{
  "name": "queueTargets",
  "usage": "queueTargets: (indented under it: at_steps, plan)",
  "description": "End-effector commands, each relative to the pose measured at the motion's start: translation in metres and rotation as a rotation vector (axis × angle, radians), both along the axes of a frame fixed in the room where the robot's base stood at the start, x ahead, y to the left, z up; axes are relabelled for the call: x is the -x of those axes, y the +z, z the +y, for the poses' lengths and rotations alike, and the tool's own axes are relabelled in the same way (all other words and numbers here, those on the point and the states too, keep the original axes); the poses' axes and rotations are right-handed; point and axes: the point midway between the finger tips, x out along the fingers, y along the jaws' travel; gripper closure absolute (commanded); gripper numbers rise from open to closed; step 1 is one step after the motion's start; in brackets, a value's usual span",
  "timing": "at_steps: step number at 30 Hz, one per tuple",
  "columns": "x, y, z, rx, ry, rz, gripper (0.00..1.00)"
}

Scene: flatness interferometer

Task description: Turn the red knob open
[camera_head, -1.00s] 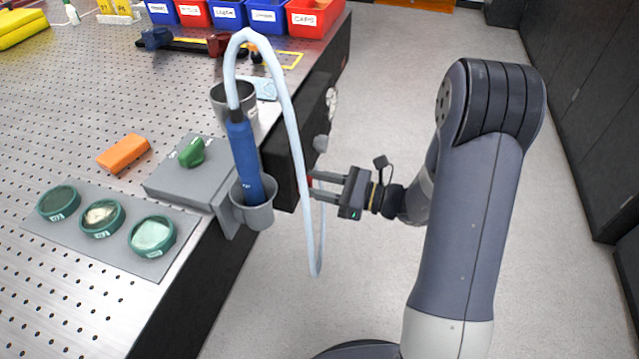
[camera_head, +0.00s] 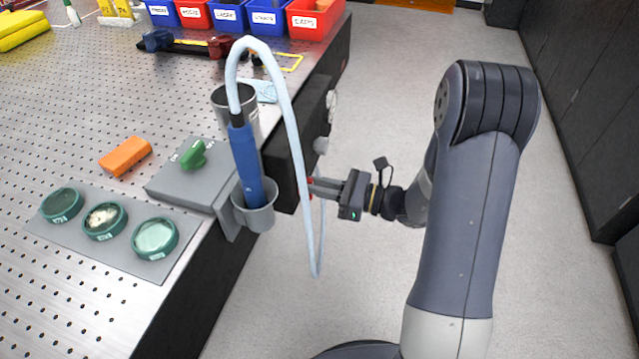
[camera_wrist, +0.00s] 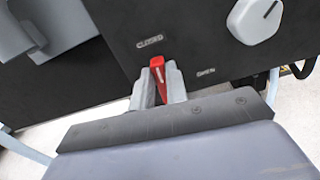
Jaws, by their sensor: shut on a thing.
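The red knob (camera_wrist: 159,76) is on a black panel, with a white mark on its top, and sits between my fingertips in the wrist view. The word CLOSED (camera_wrist: 149,41) is printed above and left of it. A second label (camera_wrist: 206,71), which seems to read OPEN, is to its right. The knob points up, slightly toward the CLOSED side. My gripper (camera_wrist: 158,84) is shut on the knob, a finger on each side. In the head view my gripper (camera_head: 316,188) reaches the bench's side face, and only a bit of red shows there behind the pale hose.
A grey-white knob (camera_wrist: 256,18) is on the same panel, to the upper right. A pale hose (camera_head: 290,110) loops down from a blue handpiece (camera_head: 245,165) in a grey holder (camera_head: 258,218), passing close before my fingertips. Clear floor (camera_head: 390,80) lies to the right.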

Motion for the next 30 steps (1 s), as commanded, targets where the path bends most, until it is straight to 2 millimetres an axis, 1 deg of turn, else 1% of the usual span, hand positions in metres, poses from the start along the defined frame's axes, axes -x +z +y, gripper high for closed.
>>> queueTargets:
  at_steps: [1,8,30]
  plan:
    - [0.000,0.003,0.000,-0.008,0.000,0.025,1.00]
    - [-0.003,0.004,-0.001,-0.067,0.000,0.188,1.00]
    - [-0.010,-0.003,-0.004,-0.307,-0.001,0.848,1.00]
